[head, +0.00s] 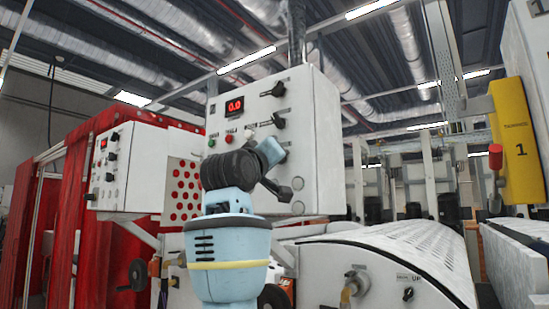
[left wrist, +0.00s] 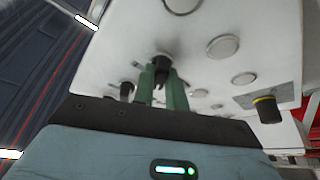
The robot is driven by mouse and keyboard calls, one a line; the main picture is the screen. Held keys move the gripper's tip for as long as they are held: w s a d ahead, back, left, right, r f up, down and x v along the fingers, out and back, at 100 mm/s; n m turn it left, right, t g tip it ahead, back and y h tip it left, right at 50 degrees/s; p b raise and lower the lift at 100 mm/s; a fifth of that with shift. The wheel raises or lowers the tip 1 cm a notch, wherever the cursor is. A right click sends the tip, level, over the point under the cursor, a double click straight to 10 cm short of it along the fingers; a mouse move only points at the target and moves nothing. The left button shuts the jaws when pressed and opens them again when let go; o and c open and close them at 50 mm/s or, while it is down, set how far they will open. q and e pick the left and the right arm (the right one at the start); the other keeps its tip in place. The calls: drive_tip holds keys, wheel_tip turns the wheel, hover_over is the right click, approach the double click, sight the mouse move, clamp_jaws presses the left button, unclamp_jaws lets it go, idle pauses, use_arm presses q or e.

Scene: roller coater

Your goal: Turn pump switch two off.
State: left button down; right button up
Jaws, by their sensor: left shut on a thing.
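A white control box (head: 312,100) with a red display (head: 234,106) reading 0.0 stands in the middle of the head view. Black switches (head: 278,121) sit on its right part; I cannot read which is pump switch two. My left arm reaches up to the box and covers its lower middle in the head view. In the left wrist view my left gripper (left wrist: 161,84) has its green fingers shut on a black switch knob (left wrist: 160,62) on the panel. The fingertips hide part of the knob, so its angle is unclear. My right gripper is not in view.
Another black knob with a yellow ring (left wrist: 266,109) and round silver discs (left wrist: 223,46) sit near the fingers. A second white control box (head: 130,165) is at the left, by red curtains (head: 88,200). A white machine cover (head: 410,250) lies below right.

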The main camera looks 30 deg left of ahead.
use_arm(q)
drive_tip(key=shift+f, duration=0.1)
drive_tip(key=c, duration=1.4)
unclamp_jaws()
drive_tip(key=shift+c, duration=0.2)
drive_tip(key=v, duration=0.7)
drive_tip(key=shift+s, duration=0.35)
drive_tip(key=shift+f, duration=0.1)
